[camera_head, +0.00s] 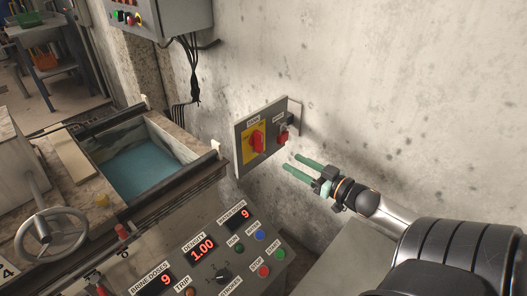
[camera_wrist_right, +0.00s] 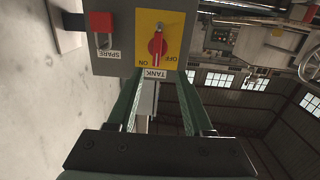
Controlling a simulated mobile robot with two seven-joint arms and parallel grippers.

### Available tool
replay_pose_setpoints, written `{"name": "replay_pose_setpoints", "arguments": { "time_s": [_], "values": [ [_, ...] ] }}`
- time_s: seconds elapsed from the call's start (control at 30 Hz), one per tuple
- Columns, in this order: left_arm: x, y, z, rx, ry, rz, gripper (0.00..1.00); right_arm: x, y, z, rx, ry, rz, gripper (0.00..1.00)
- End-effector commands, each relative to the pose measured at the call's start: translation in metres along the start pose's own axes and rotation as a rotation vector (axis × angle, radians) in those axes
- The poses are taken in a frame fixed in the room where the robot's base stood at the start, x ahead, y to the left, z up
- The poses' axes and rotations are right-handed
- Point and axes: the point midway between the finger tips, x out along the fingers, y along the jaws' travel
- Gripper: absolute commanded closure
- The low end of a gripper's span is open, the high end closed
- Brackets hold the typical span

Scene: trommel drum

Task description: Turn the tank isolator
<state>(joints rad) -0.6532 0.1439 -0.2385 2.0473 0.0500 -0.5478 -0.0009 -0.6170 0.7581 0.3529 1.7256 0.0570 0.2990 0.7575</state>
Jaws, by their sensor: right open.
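The tank isolator is a red rotary handle (camera_head: 257,141) on a yellow plate, fixed to a grey panel (camera_head: 240,160) on the concrete wall. In the right wrist view the red handle (camera_wrist_right: 157,43) appears upside down above the TANK label, with ON and OFF marked on the yellow plate (camera_wrist_right: 175,30). The handle stands roughly vertical in that picture; I cannot tell which mark it points to. My right gripper (camera_head: 292,163) has green fingers, apart and empty, to the right of and below the handle, not touching it. My left gripper is out of view.
A red SPARE switch (camera_head: 282,130) with a padlock-like shackle sits beside the isolator. A control console (camera_head: 190,265) with displays and buttons lies below. A tank of blue liquid (camera_head: 145,170) and a handwheel (camera_head: 47,234) are at left. A grey box (camera_head: 175,18) hangs above.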

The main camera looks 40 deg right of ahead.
Motion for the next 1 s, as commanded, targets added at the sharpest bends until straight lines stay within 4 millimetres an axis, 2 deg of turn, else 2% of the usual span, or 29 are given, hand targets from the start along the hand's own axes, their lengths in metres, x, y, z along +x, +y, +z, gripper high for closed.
{"name": "replay_pose_setpoints", "arguments": {
  "time_s": [0.03, 0.13, 0.27, 0.73, 0.83, 1.0],
  "values": [
    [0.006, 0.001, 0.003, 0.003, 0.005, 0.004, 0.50, 0.003, 0.004, -0.002, -0.002, 0.020, -0.010, 0.49],
    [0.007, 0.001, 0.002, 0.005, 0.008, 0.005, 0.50, 0.007, 0.008, -0.012, 0.001, 0.043, -0.022, 0.49],
    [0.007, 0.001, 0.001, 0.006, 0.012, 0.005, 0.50, 0.018, 0.008, -0.015, 0.002, 0.048, -0.024, 0.49],
    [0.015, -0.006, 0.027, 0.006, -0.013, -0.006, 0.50, 0.085, 0.006, -0.017, 0.000, 0.047, -0.022, 0.49],
    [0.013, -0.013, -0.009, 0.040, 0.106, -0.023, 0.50, 0.096, 0.006, -0.017, 0.002, 0.046, -0.022, 0.49],
    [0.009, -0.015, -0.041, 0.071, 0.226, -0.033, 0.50, 0.114, 0.005, -0.018, 0.002, 0.046, -0.022, 0.49]
  ]
}}
